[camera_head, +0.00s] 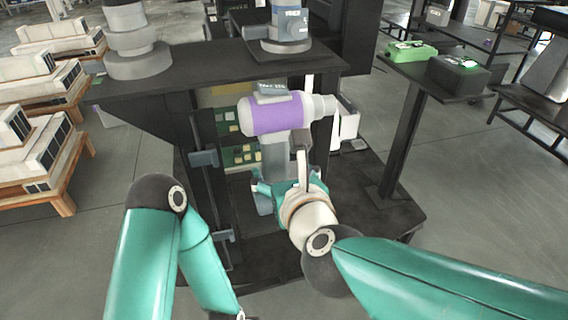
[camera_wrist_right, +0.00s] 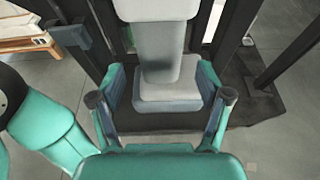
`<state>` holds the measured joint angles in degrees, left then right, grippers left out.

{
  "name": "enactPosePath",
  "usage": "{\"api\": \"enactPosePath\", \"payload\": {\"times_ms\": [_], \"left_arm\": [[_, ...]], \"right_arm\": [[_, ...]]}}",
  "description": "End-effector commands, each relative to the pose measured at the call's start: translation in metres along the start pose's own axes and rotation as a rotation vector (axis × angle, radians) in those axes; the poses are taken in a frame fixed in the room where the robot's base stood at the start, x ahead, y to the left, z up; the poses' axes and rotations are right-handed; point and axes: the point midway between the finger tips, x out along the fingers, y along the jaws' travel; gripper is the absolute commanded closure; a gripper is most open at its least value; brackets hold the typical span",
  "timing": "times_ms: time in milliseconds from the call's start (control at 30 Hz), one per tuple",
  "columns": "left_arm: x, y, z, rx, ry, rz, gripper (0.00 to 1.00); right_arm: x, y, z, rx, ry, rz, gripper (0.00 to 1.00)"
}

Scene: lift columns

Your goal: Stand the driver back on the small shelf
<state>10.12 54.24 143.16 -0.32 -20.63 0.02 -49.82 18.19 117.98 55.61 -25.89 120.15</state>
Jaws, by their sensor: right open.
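The driver (camera_head: 275,115) has a white body with a purple band. It stands roughly upright in the head view, its nose to the right and its handle down. Its grey handle (camera_wrist_right: 165,40) and block-shaped foot (camera_wrist_right: 172,97) show in the right wrist view. My right gripper (camera_head: 287,186) is open, with teal fingers on either side of the lower handle and foot; in the right wrist view the gripper (camera_wrist_right: 162,85) shows gaps beside them. A dark surface (camera_wrist_right: 180,122) lies below the foot; I cannot tell whether they touch.
A dark bench top (camera_head: 200,70) with grey machine parts is behind the driver. A dark side table (camera_head: 440,75) with a green item (camera_head: 410,50) and a black box (camera_head: 458,75) stands at right. White units on wooden pallets (camera_head: 40,140) are at left. Open floor surrounds the stand.

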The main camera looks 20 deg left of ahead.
Motion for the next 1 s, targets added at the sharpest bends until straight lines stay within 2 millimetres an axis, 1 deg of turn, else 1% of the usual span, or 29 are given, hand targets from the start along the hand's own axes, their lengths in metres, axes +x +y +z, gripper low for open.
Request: {"api": "enactPosePath", "payload": {"times_ms": [33, 200, 300, 400, 567, 1000], "left_arm": [[-0.004, 0.001, 0.000, 0.000, 0.000, 0.000, 0.60], [-0.012, 0.004, 0.000, 0.000, 0.000, 0.000, 0.60], [-0.015, 0.005, 0.000, 0.000, 0.000, 0.000, 0.60], [-0.018, 0.006, 0.000, 0.000, 0.000, 0.000, 0.60], [-0.018, 0.007, 0.000, 0.000, 0.000, 0.000, 0.60], [-0.018, 0.006, 0.000, 0.000, 0.000, 0.000, 0.60]], "right_arm": [[-0.013, 0.000, 0.003, 0.000, -0.003, 0.001, 0.23], [-0.047, 0.000, 0.004, 0.001, -0.003, 0.001, 0.23], [-0.063, 0.001, 0.003, -0.001, -0.001, 0.002, 0.23], [-0.073, 0.000, 0.002, 0.000, -0.001, 0.001, 0.23], [-0.079, 0.000, 0.000, 0.000, 0.000, 0.000, 0.23], [-0.079, 0.000, 0.000, 0.000, 0.000, 0.001, 0.23]]}}
